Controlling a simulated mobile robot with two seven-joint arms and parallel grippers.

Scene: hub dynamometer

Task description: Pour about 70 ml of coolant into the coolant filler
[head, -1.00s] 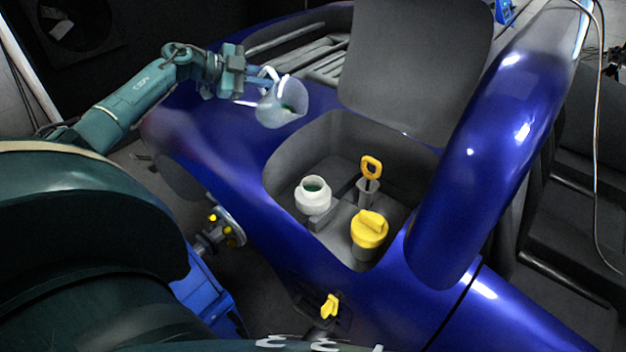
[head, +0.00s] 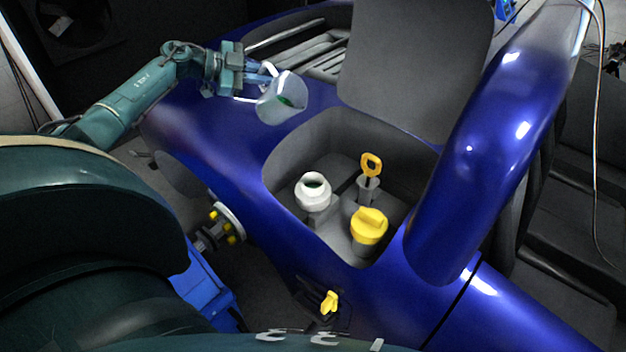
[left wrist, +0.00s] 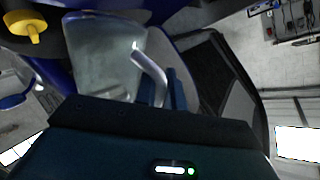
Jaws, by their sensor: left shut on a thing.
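My left gripper (head: 262,78) is shut on the white handle of a clear jug (head: 281,104). The jug is held above the blue bodywork, up and left of the recess, with green coolant (head: 286,100) visible inside. In the left wrist view the jug (left wrist: 100,55) and its handle (left wrist: 150,75) show close up, near the fingers. The coolant filler (head: 313,195) is a white round neck, open at the top with a dark green inside, in the left of the recess. The jug is apart from it. My right gripper is not in view.
A yellow cap (head: 369,226) stands to the right of the filler, and a yellow ring-handled dipstick (head: 370,165) stands behind it. A raised grey lid (head: 415,65) rises behind the recess. The blue curved bodywork (head: 490,140) bounds the right side.

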